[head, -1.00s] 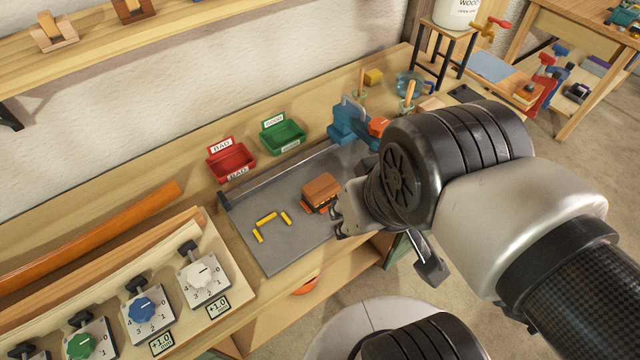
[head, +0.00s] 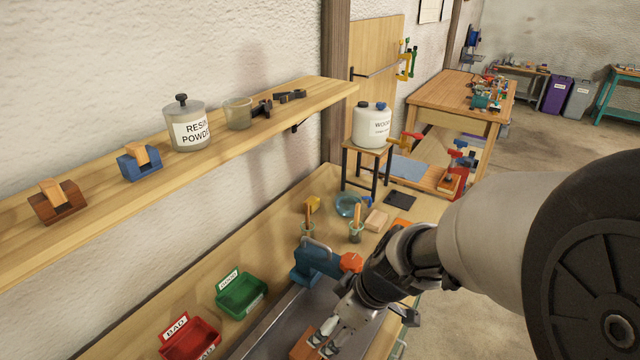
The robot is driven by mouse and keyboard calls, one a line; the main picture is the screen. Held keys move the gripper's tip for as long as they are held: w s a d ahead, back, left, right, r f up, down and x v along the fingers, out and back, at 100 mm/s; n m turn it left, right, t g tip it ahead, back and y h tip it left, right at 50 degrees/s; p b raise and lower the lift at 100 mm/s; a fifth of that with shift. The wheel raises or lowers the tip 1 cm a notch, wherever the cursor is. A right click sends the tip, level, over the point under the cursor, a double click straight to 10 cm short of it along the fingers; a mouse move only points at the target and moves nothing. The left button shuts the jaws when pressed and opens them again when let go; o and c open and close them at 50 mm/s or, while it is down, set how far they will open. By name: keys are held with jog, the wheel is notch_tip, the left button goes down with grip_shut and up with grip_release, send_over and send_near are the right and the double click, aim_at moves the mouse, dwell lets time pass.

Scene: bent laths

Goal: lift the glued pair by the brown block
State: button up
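A brown block (head: 303,345) shows at the bottom edge of the head view, over the grey plate (head: 268,338). The picture edge cuts it off, so its lower part and whatever is glued to it are out of sight. My gripper (head: 325,337) is right at the block's right side, with its pale fingertips against or just in front of it. I cannot tell whether the fingers are closed on the block, or whether the block is clear of the plate.
A red BAD bin (head: 190,338) and a green GOOD bin (head: 242,291) stand left of the plate. A blue tool with an orange knob (head: 318,260) stands behind my gripper. Brush pots, a glass bowl (head: 348,204) and a stand with a white jug (head: 370,125) lie further back.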

jog(key=shift+o, duration=0.9)
jog(key=shift+w+d+f, duration=0.1)
jog(key=shift+w+f, duration=0.1)
jog(key=shift+f, duration=0.5)
jog(key=b+x, duration=0.7)
jog(key=x, duration=0.9)
jog(key=shift+w+f, duration=0.1)
jog(key=shift+f, duration=0.05)
jog(key=c, duration=1.1)
jog(key=shift+o, duration=0.2)
jog(key=shift+r+p, duration=2.95)
jog(key=shift+r, duration=1.1)
jog(key=shift+c, duration=0.5)
